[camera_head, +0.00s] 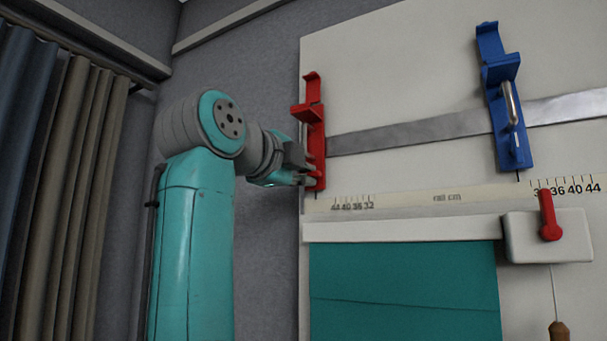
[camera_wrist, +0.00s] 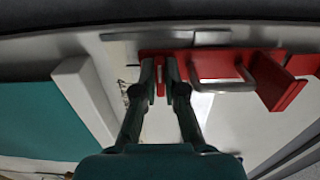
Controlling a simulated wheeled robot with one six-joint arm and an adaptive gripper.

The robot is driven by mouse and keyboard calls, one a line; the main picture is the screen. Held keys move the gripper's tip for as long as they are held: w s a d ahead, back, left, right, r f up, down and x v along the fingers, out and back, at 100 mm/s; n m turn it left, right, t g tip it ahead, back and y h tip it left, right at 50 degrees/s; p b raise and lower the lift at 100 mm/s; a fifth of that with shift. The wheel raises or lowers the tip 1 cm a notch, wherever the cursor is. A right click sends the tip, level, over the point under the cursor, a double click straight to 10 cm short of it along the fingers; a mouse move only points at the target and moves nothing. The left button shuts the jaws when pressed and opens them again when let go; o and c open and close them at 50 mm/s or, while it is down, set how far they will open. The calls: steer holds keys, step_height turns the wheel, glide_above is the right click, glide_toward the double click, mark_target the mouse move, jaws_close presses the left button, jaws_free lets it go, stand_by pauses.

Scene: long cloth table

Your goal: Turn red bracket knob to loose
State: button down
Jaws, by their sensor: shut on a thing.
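The red bracket (camera_head: 315,135) is mounted upright near the left edge of the white board, on the metal rail. In the wrist view the red bracket (camera_wrist: 215,64) lies across the upper right, with a metal handle (camera_wrist: 225,86) on it. My gripper (camera_head: 304,178) is at the lower end of the bracket. In the wrist view my gripper (camera_wrist: 160,68) has its two fingers close together on either side of a small red part, the knob (camera_wrist: 160,88). The fingers hide most of the knob, so I cannot tell its turn position.
A blue bracket (camera_head: 508,110) with a metal handle sits on the same rail (camera_head: 410,134) to the right. Below are a printed scale (camera_head: 440,199), a white bar (camera_head: 400,230) over teal cloth (camera_head: 400,290), and a red lever (camera_head: 548,218). Curtains (camera_head: 65,180) hang at left.

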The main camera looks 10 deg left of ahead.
steer(key=shift+f, duration=0.1)
steer(key=c, duration=1.2)
jaws_free()
steer(key=shift+c, duration=0.2)
steer(key=v, duration=0.8)
steer(key=shift+a, duration=0.1)
